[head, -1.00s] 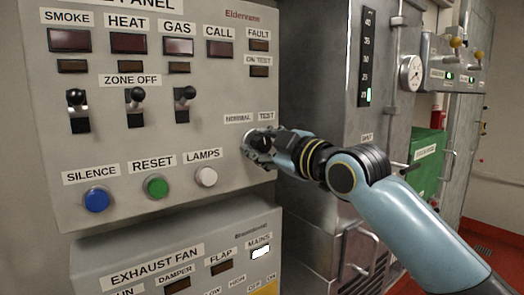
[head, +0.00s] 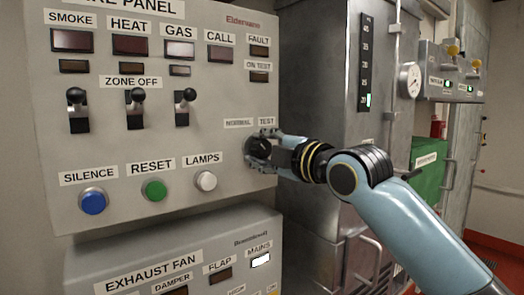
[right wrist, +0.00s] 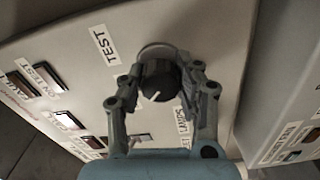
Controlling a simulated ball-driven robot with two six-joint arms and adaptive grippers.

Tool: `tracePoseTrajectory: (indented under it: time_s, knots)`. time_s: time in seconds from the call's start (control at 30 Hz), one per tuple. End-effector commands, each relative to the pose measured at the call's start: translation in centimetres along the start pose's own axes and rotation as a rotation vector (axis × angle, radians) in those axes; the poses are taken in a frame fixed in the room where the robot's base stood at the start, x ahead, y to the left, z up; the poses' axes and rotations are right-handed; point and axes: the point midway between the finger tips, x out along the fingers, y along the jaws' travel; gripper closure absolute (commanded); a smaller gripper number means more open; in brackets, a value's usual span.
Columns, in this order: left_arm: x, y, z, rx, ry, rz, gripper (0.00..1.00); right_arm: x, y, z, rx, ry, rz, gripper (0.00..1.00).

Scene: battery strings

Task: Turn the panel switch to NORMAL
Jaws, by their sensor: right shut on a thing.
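The panel switch is a round dark knob (head: 259,150) on the grey fire panel (head: 215,110), below the NORMAL label (head: 239,123) and the TEST label (head: 266,121). My right gripper (head: 262,150) is shut on the knob, as seen from the side. In the right wrist view the two fingers of my right gripper (right wrist: 160,90) hold the knob (right wrist: 158,78) from either side. Its white pointer mark (right wrist: 155,97) points to the lower left, away from the TEST label (right wrist: 105,45). The NORMAL label is not visible there. My left gripper is out of view.
The blue SILENCE (head: 93,201), green RESET (head: 154,189) and white LAMPS (head: 206,180) buttons sit below and left of the switch. Three zone levers (head: 135,105) stick out above. An exhaust fan box (head: 200,255) stands below. A grey cabinet (head: 320,80) stands right.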

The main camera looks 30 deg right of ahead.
Motion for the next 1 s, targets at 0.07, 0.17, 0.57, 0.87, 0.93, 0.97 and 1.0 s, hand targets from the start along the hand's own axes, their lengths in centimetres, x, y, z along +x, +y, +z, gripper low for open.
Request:
tracePoseTrajectory:
  time_s: [0.07, 0.17, 0.57, 0.87, 0.93, 0.97, 1.0]
  knots:
    - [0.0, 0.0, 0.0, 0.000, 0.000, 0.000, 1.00, 0.0, -0.2, 0.0, -0.003, -0.001, -0.004, 1.00]
    - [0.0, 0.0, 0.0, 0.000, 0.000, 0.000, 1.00, 0.0, -0.2, 0.0, -0.004, -0.001, -0.005, 1.00]
    - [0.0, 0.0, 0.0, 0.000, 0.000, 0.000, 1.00, 0.0, -0.2, 0.0, -0.002, -0.001, -0.004, 0.43]
    - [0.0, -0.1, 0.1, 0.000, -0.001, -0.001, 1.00, -0.3, -0.1, 0.1, -0.003, -0.001, -0.002, 0.43]
    - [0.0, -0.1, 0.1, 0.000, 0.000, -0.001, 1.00, -1.0, -0.2, 0.1, -0.006, -0.002, -0.004, 0.43]
    - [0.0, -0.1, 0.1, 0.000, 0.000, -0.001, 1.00, -1.4, -0.2, 0.1, -0.006, -0.002, -0.004, 0.43]
    - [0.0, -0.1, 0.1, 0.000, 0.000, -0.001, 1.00, -2.1, -0.2, 0.1, -0.007, -0.001, -0.005, 0.43]
